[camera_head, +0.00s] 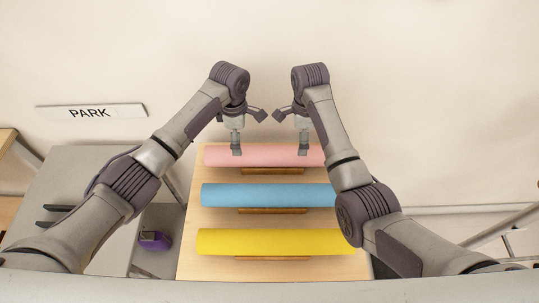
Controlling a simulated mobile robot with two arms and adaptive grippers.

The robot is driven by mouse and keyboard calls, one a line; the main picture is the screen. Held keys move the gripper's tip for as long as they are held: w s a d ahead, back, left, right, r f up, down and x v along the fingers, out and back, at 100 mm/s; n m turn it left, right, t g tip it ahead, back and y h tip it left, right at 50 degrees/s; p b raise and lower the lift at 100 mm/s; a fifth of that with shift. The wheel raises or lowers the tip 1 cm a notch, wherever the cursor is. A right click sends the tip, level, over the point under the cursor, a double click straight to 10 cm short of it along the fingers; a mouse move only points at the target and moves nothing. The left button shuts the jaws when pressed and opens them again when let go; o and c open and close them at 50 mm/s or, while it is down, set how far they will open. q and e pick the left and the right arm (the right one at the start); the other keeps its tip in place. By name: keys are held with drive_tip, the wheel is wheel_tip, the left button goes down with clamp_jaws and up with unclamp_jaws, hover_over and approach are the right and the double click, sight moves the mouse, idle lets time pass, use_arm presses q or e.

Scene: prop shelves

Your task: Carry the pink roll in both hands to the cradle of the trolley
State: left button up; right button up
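The pink roll (265,155) lies crosswise at the far end of a pale wooden shelf (190,215). My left gripper (249,133) is above its left-middle part, fingers spread wide, one fingertip low over the roll. My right gripper (291,133) mirrors it over the right part, also spread wide. No roll is held between the fingers. I cannot tell whether the low fingertips touch the roll. My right forearm hides the pink roll's right end. I cannot make out the trolley's cradle for certain.
A blue roll (265,195) and a yellow roll (275,242) lie nearer on the shelf, with brown wooden strips beside them. A grey surface (75,170) stands left, with a purple object (153,240) lower down. A PARK sign (90,112) is on the wall. Metal rails (505,228) are at right.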

use_arm(q)
wheel_tip(320, 180, down, 10)
drive_tip(key=shift+r, duration=0.2)
use_arm(e)
wheel_tip(320, 180, down, 10)
drive_tip(key=shift+r, duration=0.2)
use_arm(q)
drive_tip(key=c, duration=1.8)
use_arm(e)
drive_tip(key=c, duration=1.8)
use_arm(q)
drive_tip(key=shift+r, duration=0.1)
